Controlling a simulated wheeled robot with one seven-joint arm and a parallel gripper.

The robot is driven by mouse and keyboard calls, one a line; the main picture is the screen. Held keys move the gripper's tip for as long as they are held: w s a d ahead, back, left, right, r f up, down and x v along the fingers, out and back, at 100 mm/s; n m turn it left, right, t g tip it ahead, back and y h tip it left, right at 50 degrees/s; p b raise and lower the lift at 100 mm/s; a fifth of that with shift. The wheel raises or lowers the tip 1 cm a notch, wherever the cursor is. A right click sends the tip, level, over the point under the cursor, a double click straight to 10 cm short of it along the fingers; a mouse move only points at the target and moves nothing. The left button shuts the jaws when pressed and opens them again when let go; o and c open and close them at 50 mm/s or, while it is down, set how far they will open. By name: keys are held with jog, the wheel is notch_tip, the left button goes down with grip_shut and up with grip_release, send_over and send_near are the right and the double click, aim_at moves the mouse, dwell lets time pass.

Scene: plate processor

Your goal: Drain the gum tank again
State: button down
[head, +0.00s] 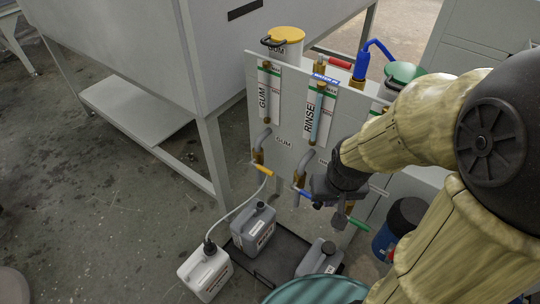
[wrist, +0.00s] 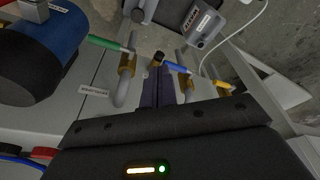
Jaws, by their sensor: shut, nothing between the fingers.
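The gum tank's yellow lid (head: 286,36) shows behind the pale panel (head: 285,125). The GUM sight gauge (head: 264,90) is on the panel's left; its level is too small to read. Below it is the gum drain valve with a yellow handle (head: 263,169), also in the wrist view (wrist: 222,86). A pale hose (head: 243,203) runs from this valve down to a white canister (head: 204,272). My gripper (head: 325,203) is in front of the panel, right of the yellow handle, near the blue handle (head: 303,193). Its fingers (wrist: 157,66) are shut and empty.
A green handle (head: 357,224) is right of my gripper. Grey canisters (head: 254,228) (head: 319,259) stand on a dark tray (head: 268,265). The RINSE gauge (head: 318,115) is mid-panel. A blue container (wrist: 40,50) stands at the wrist view's left. Floor at left is clear.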

jog(key=w+a+f+m+g+h+p, duration=0.1)
jog(key=w+a+f+m+h+p, duration=0.45)
jog(key=a+p, duration=0.5)
jog(key=w+a+r+m+t+h+p, duration=0.1)
jog(key=w+a+r+t+p, duration=0.1)
jog(key=a, duration=0.4)
jog(key=w+a+r+m+t+p, duration=0.1)
jog(key=w+a+r+t+p, duration=0.2)
jog(key=a+t+p, duration=0.2)
jog(key=shift+w+a+h, duration=0.2)
jog(key=shift+a+h, duration=0.15)
